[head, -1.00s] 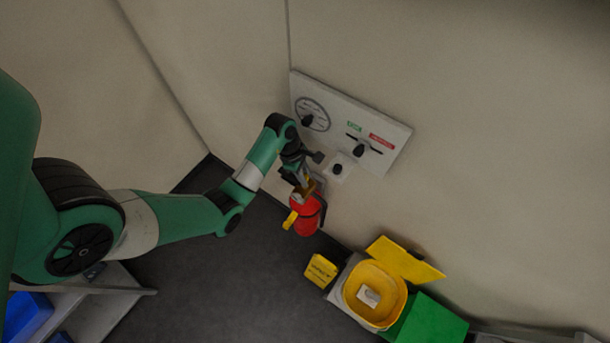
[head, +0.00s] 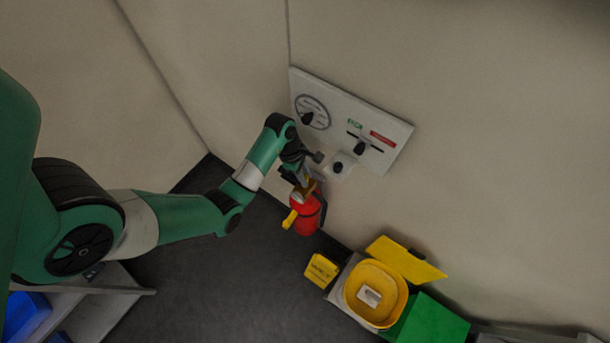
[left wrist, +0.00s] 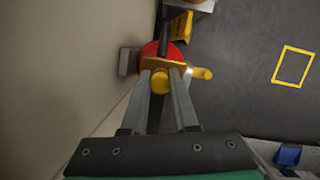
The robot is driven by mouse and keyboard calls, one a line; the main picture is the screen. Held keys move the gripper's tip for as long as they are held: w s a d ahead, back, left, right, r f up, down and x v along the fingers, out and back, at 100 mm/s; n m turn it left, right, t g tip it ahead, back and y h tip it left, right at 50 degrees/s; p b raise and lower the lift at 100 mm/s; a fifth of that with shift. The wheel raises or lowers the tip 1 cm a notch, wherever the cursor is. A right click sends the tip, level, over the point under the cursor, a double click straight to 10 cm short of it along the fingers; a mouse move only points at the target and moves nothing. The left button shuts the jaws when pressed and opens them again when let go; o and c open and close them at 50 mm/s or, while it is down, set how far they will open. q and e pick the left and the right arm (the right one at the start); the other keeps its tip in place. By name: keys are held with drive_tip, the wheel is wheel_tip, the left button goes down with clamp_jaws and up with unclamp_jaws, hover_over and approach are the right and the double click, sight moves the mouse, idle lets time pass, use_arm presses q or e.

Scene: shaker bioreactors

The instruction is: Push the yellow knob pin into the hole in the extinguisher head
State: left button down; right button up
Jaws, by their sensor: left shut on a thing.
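The red extinguisher (head: 306,216) hangs against the wall in the head view. It also shows in the left wrist view (left wrist: 147,50), mostly under its brass-coloured head (left wrist: 150,63). My left gripper (head: 301,186) is at the extinguisher head. In the left wrist view its two fingers (left wrist: 160,84) are shut on the yellow knob pin (left wrist: 160,81), whose round end shows between the tips. The knob is right at the head; the hole and the pin's shaft are hidden, so I cannot tell how deep it sits. My right gripper is not in view.
A wall panel (head: 390,152) with dials and black knobs is above the extinguisher. A yellow bin (head: 350,300) with a raised lid (head: 405,260), a green box (head: 435,322) and a yellow floor sign (head: 320,270) stand at lower right.

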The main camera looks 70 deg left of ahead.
use_arm(q)
drive_tip(key=shift+f, duration=0.3)
drive_tip(key=c, duration=0.6)
unclamp_jaws()
drive_tip(key=p+v, duration=0.6)
drive_tip(key=v, duration=0.5)
drive_tip(key=shift+r, duration=0.3)
drive_tip(key=shift+s, duration=0.1)
drive_tip(key=shift+a, duration=0.1)
